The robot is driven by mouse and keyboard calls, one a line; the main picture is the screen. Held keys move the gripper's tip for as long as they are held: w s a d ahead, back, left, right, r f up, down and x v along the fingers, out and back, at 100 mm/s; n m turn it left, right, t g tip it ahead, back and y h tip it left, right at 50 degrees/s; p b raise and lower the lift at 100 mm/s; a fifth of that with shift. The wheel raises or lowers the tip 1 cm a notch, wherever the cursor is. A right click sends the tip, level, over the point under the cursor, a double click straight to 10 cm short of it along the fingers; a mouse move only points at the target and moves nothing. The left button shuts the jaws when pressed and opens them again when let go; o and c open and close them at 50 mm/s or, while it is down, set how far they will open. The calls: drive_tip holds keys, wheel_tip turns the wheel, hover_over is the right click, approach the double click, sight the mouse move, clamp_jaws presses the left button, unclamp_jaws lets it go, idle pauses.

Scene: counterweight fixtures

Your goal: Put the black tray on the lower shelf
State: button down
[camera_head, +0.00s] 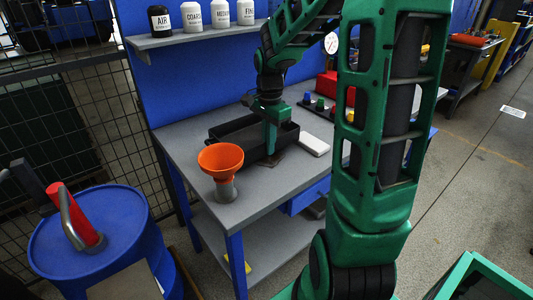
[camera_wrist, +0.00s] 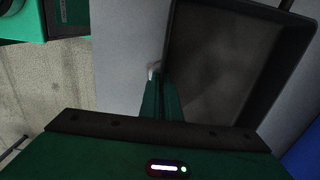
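The black tray (camera_head: 228,127) is an open, empty-looking rectangular box at the workbench top. In the wrist view the tray (camera_wrist: 225,70) fills the upper right. My gripper (camera_head: 271,150) points down at the tray's near wall. In the wrist view the fingers (camera_wrist: 163,98) are close together at the tray's left wall and appear shut on it. Whether the tray's base touches the bench cannot be told. The lower shelf (camera_head: 268,240) is a grey board under the bench, partly hidden by the bench and my arm.
An orange funnel (camera_head: 221,160) on a grey stand is left of the tray. A white block (camera_head: 314,145) lies right of it. Labelled bottles (camera_head: 192,17) stand on the wall shelf (camera_head: 205,37). A blue drum (camera_head: 95,240) is left of the bench. A yellow item (camera_head: 247,265) shows on the lower shelf.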

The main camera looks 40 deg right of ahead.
drive_tip(key=shift+f, duration=1.6)
drive_tip(key=c, duration=2)
unclamp_jaws()
drive_tip(key=shift+f, duration=0.1)
